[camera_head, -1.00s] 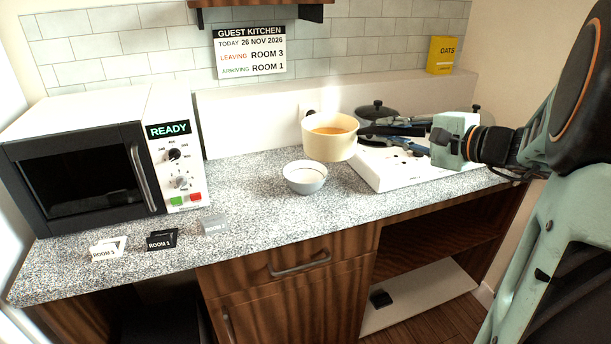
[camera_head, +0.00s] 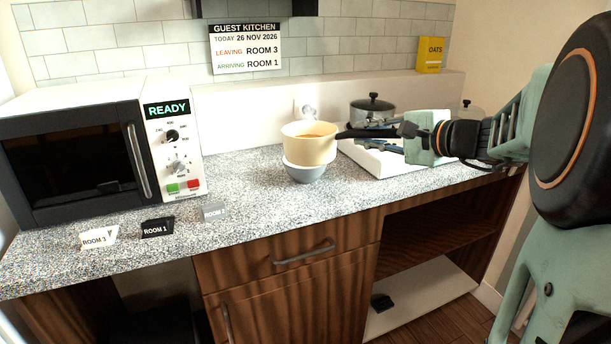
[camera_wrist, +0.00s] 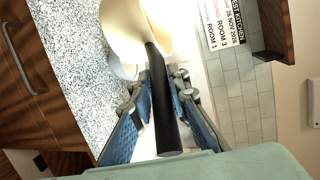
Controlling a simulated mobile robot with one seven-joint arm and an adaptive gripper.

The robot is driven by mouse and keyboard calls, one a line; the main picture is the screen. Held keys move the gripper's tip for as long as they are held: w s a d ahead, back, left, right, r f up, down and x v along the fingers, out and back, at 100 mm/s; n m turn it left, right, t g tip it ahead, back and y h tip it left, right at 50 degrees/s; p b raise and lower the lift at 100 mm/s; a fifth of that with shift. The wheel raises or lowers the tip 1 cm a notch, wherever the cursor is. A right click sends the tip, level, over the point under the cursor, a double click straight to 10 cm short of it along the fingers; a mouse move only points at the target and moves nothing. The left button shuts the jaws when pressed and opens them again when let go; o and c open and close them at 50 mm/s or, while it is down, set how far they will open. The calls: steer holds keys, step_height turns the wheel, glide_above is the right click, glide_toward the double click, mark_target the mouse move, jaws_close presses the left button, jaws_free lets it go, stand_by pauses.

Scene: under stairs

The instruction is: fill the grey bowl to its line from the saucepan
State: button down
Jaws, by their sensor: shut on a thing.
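The cream saucepan (camera_head: 306,151) holds an orange-brown liquid (camera_head: 308,134) and looks about level. It hangs over the grey bowl (camera_head: 304,175) in the head view and hides the bowl's rim, inside and line. I cannot tell whether pan and bowl touch. My gripper (camera_head: 387,136) is shut on the saucepan's black handle (camera_head: 357,133), to the right of the bowl. In the wrist view the handle runs between the blue-padded fingers of my gripper (camera_wrist: 158,88). There the saucepan (camera_wrist: 125,25) partly covers the bowl (camera_wrist: 124,70). No stream of liquid shows.
A white hob (camera_head: 376,162) with a lidded pot (camera_head: 370,112) stands right of the bowl. The microwave (camera_head: 75,160) reads READY at left. Room cards, including ROOM 1 (camera_head: 157,228), stand before it. Speckled counter (camera_head: 250,215) is clear in front of the bowl.

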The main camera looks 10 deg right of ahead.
mark_target(332, 156)
steer(key=shift+t, duration=0.4)
steer(key=w+a+f+b, duration=0.1)
steer(key=a+f+b, duration=0.1)
steer(key=b, duration=0.2)
steer(key=a+f+b, duration=0.2)
steer(key=b, duration=0.2)
steer(key=w+a+f+b, duration=0.1)
steer(key=a+f+b, duration=0.1)
steer(key=a+b, duration=0.1)
steer(key=shift+w+f+b, duration=0.15)
steer(key=shift+w+b, duration=0.2)
steer(key=shift+b, duration=0.4)
